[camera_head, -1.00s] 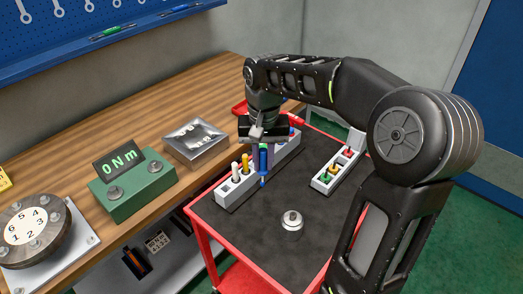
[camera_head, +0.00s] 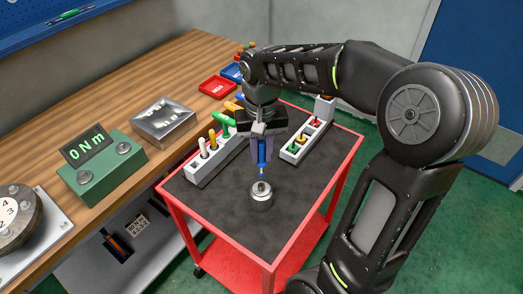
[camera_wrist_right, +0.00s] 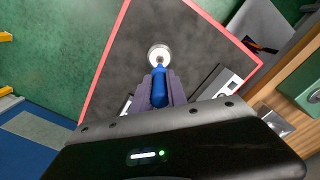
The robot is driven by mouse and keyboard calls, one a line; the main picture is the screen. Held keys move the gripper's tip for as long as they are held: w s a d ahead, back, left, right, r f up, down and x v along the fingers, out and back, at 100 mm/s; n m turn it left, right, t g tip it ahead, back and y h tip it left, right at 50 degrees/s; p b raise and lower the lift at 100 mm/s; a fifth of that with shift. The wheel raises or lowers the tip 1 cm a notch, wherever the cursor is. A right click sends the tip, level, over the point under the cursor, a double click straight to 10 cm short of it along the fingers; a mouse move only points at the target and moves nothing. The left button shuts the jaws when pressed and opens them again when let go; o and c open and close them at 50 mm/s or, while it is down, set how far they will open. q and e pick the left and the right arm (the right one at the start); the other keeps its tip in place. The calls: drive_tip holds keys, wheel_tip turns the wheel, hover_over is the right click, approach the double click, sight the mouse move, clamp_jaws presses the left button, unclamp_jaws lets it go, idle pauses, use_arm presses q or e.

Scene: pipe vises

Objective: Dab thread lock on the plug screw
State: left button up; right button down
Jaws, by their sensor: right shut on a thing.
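My right gripper (camera_head: 262,150) is shut on a blue tube-like bottle (camera_head: 261,158), which points downward. The bottle's tip is at or just above the top of a small round silver metal piece (camera_head: 261,195) with a dark centre; whether they touch I cannot tell. The metal piece stands on the dark top of the red cart. In the right wrist view the blue bottle (camera_wrist_right: 159,88) sits between the fingers, with the silver piece (camera_wrist_right: 159,55) just beyond its tip. My left gripper is not in view.
A grey rack (camera_head: 208,164) with white, orange and green handles stands on the cart's left side. Another grey rack (camera_head: 299,147) with coloured pieces stands to the right. The wooden bench (camera_head: 130,106) holds a green torque display (camera_head: 92,163) and a metal tray (camera_head: 164,120). The cart's front is clear.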

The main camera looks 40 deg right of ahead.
sight(262, 161)
drive_tip(key=shift+f+b, duration=0.65)
drive_tip(key=shift+f, duration=0.55)
drive_tip(key=shift+f, duration=0.1)
drive_tip(key=shift+f+b, duration=0.3)
drive_tip(key=shift+s+f, duration=0.1)
drive_tip(key=shift+f, duration=0.3)
idle(1.4)
drive_tip(key=shift+r, duration=0.15)
drive_tip(key=shift+r+p, duration=1.75)
drive_tip(key=shift+r, duration=0.7)
